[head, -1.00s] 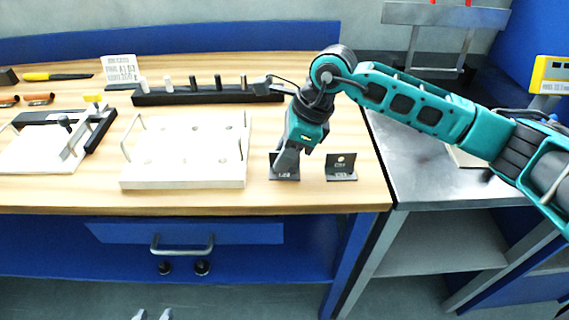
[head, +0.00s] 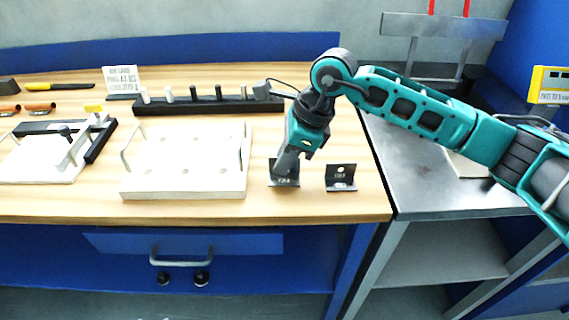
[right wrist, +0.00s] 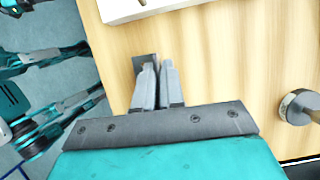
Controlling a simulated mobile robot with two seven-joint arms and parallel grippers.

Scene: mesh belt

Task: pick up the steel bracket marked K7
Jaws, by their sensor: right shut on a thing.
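Two dark steel brackets stand near the front right of the wooden bench top. My right gripper (head: 283,170) points down at the left bracket (head: 287,183) and is shut on its upright part. The bracket's foot appears to rest on the bench. Its mark is too small to read. The other bracket (head: 341,179) stands apart to the right; its mark is not readable either. In the right wrist view my fingers (right wrist: 158,72) are closed together, with part of the dark held bracket (right wrist: 145,61) showing beyond them. My left gripper is not in view.
A white fixture plate (head: 184,187) with handles lies just left of the gripper. A black rail with pegs (head: 208,105) stands behind it. The wooden bench ends right of the brackets, beside a metal table (head: 437,190). A small sign (head: 120,80) stands at the back.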

